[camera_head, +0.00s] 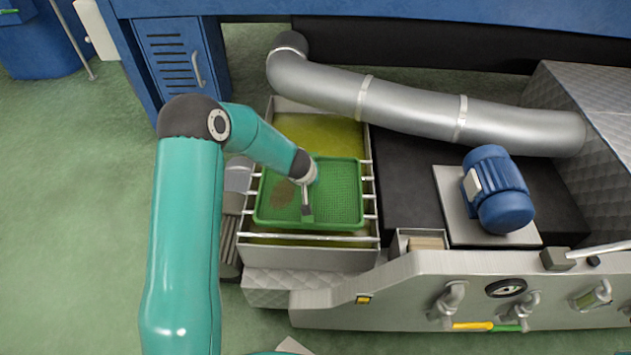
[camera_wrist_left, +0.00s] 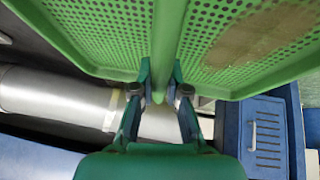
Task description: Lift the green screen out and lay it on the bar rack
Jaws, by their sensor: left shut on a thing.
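The green screen (camera_head: 343,190) is a shallow perforated tray with a brown patch of residue on its left part. It is over the steel tank (camera_head: 310,258), in front of yellow-green liquid (camera_head: 320,132). The rack's thin bars (camera_head: 370,197) stick out on both sides of it; I cannot tell whether it touches them. My left gripper (camera_head: 306,186) is over the screen's middle. In the left wrist view the gripper (camera_wrist_left: 160,88) is shut on the screen's central green rib, with the screen's mesh (camera_wrist_left: 110,32) on both sides. My right gripper is out of view.
A large silver pipe (camera_head: 400,105) runs behind the tank. A blue motor (camera_head: 497,190) stands to the right, and a steel panel with valves and a gauge (camera_head: 505,287) is at the front right. A blue cabinet (camera_head: 172,60) stands behind left. The green floor at left is clear.

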